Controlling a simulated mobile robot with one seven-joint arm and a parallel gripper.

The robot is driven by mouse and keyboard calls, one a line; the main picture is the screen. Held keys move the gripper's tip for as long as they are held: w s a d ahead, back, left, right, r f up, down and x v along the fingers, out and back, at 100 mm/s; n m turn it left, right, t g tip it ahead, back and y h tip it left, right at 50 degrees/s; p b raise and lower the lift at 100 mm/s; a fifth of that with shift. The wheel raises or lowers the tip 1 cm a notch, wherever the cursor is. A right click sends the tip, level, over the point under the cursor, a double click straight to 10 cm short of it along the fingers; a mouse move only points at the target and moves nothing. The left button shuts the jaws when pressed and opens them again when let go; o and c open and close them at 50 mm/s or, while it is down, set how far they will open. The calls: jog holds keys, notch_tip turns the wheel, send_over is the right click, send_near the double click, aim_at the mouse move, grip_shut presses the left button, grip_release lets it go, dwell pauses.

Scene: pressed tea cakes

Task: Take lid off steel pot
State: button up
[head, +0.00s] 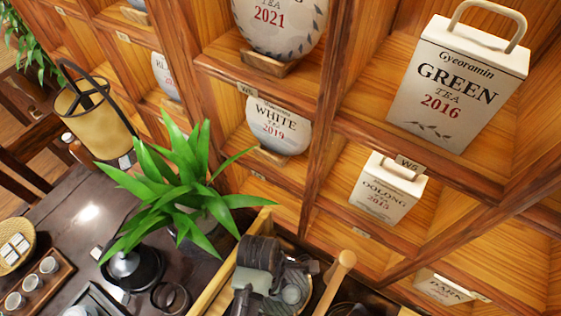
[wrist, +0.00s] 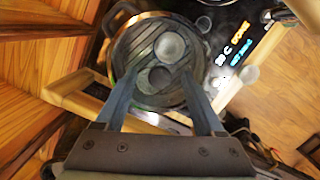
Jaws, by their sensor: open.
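In the wrist view a round grey metal pot (wrist: 122,48) with looped side handles lies beneath my gripper. Its top looks dark and ribbed, and two round pale pieces (wrist: 170,47) show over it; I cannot tell which of them belongs to a lid or knob. My gripper (wrist: 158,76) is open, its two fingers spread over the near half of the pot's top. Nothing is clearly held between them, and I cannot tell whether the tips touch anything. In the head view my dark arm (head: 257,262) reaches down at the bottom centre, and the pot cannot be made out clearly.
Wooden shelves with tea containers, including a green tea box (head: 452,85) and an oolong box (head: 388,190), stand close on the right. A leafy plant (head: 180,190) is left of my arm. A lit display (wrist: 238,45) sits right of the pot. A wooden rail (wrist: 130,120) runs nearby.

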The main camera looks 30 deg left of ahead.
grip_shut()
dwell(1.4)
